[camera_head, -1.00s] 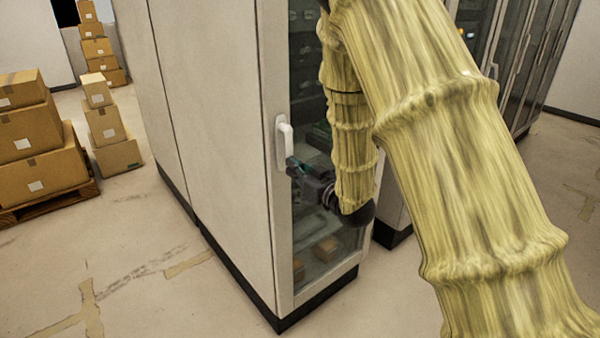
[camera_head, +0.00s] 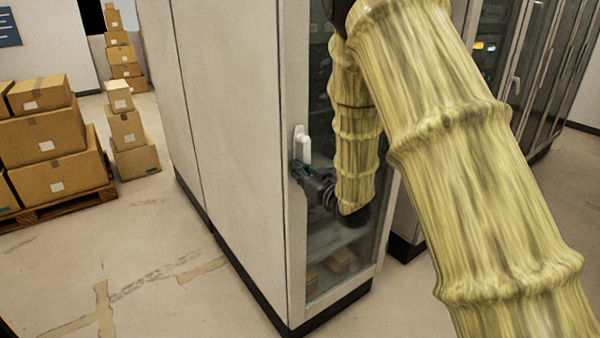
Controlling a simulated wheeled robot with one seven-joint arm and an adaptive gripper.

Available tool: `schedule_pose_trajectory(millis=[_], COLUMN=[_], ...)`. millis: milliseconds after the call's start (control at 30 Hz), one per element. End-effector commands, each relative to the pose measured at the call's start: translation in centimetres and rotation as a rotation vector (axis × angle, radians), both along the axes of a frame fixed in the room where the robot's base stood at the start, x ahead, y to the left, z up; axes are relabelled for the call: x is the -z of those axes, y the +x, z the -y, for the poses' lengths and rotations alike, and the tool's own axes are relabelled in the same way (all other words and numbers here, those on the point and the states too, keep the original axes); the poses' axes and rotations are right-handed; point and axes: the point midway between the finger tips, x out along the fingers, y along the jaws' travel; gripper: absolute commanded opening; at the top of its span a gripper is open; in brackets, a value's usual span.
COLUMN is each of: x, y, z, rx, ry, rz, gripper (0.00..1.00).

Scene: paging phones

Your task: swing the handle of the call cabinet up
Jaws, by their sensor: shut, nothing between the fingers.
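The call cabinet (camera_head: 235,130) is a tall pale cabinet with a glass door on its right face. Its white handle (camera_head: 302,145) is on the door's left frame; its upper part shows, and its lower end is hidden behind my gripper. My gripper (camera_head: 299,170), dark grey with a bit of green, is shut and empty at the lower end of the handle. I cannot tell whether it touches the handle. My arm, in a yellowish wrinkled cover, comes down in front of the glass.
Cardboard boxes (camera_head: 48,140) are stacked on a wooden pallet (camera_head: 70,205) at the left, with more boxes (camera_head: 127,135) behind. Other glass-door cabinets (camera_head: 535,75) stand at the back right. The floor in front at the left is clear.

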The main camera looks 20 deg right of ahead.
Motion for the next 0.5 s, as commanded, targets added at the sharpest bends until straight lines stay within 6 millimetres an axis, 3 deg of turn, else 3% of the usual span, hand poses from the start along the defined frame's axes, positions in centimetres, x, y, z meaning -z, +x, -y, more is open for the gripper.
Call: schedule_pose_trajectory(millis=[500], x=[-0.02], y=[0.1], z=[0.34], rx=[0.001], ry=[0.0], rz=[0.0], gripper=[0.0])
